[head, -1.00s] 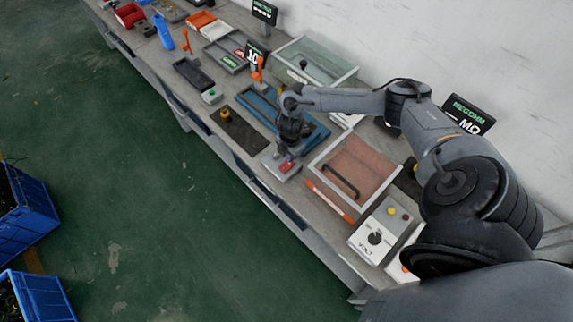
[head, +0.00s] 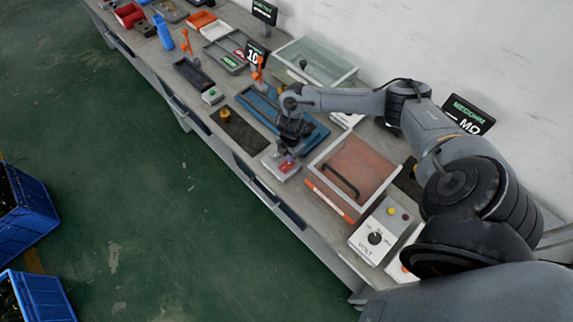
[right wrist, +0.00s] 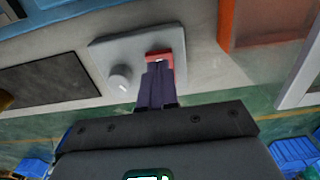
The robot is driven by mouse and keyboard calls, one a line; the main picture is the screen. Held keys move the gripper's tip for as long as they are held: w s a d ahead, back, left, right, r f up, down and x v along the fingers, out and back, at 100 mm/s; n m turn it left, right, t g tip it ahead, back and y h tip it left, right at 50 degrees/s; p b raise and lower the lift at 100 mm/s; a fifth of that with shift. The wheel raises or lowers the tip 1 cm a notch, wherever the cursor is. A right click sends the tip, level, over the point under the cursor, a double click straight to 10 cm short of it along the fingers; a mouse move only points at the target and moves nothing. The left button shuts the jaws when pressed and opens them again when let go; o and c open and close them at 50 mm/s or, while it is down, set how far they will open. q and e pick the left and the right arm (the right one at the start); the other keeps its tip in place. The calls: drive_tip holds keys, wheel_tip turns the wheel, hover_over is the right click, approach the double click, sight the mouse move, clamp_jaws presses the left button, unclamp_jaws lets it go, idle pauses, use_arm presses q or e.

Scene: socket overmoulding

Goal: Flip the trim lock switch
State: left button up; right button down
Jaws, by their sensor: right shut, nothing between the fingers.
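A small light-grey box with a red rocker switch sits at the front of the bench (head: 270,166). In the right wrist view the box (right wrist: 107,48) carries a round pale knob (right wrist: 121,79) on the left and the red switch (right wrist: 178,62) on the right. My right gripper (head: 288,160) is above the red switch. My left gripper is not in view.
A clear-lidded orange box (head: 352,175) with a dark handle stands close to the right of the switch box. A VOLT panel (head: 365,238) is further right. A blue tray (head: 262,105) lies behind, and a dark mat (head: 240,132) lies to the left.

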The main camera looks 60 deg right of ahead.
drive_tip(key=shift+f+b, duration=0.3)
drive_tip(key=shift+f, duration=0.2)
idle(0.5)
drive_tip(key=shift+f+b, duration=0.3)
drive_tip(key=shift+f, duration=0.15)
drive_tip(key=shift+r, duration=0.1)
wheel_tip(320, 180, up, 3)
drive_tip(key=p, duration=0.3)
drive_tip(key=shift+r+p, duration=0.2)
drive_tip(key=shift+p, duration=0.2)
wheel_tip(320, 180, up, 4)
drive_tip(key=p, duration=0.3)
drive_tip(key=shift+f+p, duration=0.25)
drive_tip(key=shift+p, duration=0.1)
